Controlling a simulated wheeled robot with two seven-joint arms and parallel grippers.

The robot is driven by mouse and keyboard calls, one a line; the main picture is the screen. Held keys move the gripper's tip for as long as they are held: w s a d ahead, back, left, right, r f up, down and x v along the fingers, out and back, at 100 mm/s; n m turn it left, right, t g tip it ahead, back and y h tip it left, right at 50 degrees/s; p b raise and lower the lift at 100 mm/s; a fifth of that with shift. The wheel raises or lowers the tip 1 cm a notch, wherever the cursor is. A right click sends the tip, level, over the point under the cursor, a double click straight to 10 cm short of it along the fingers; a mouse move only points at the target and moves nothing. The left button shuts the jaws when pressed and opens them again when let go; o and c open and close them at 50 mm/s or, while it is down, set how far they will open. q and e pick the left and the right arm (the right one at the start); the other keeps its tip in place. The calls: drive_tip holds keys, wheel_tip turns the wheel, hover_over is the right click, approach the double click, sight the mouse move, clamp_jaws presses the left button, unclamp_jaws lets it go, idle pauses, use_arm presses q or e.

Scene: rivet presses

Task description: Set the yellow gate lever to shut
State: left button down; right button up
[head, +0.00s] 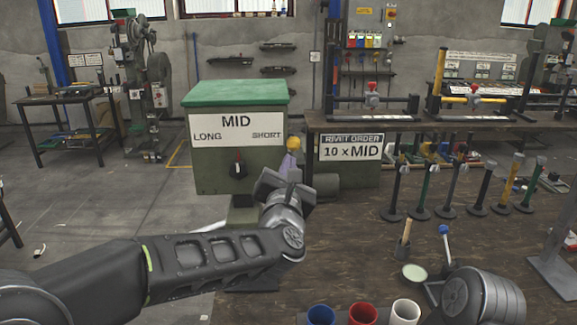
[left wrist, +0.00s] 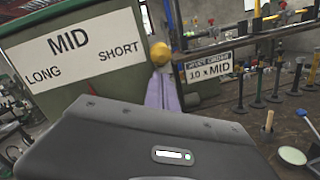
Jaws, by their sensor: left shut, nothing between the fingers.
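The yellow gate lever has a round yellow knob (head: 293,143) on a pale purple bar (head: 288,162), at the right front corner of the green machine (head: 209,165). In the left wrist view the knob (left wrist: 160,53) and bar (left wrist: 160,95) stand nearly upright, between the machine's sign and the rivet order sign. My left gripper (head: 284,181) is shut and empty, just below the knob and in front of the bar; I cannot tell whether it touches. The lever's lower end is hidden behind my gripper. My right gripper is outside the views.
The machine's front has a selector dial (head: 238,168) under its MID sign (head: 237,128). A rivet order sign (head: 351,148) is to the right. Several coloured upright tools (head: 430,187) stand on the brown table (head: 345,240). Blue, red and white cups (head: 363,313) are at the front.

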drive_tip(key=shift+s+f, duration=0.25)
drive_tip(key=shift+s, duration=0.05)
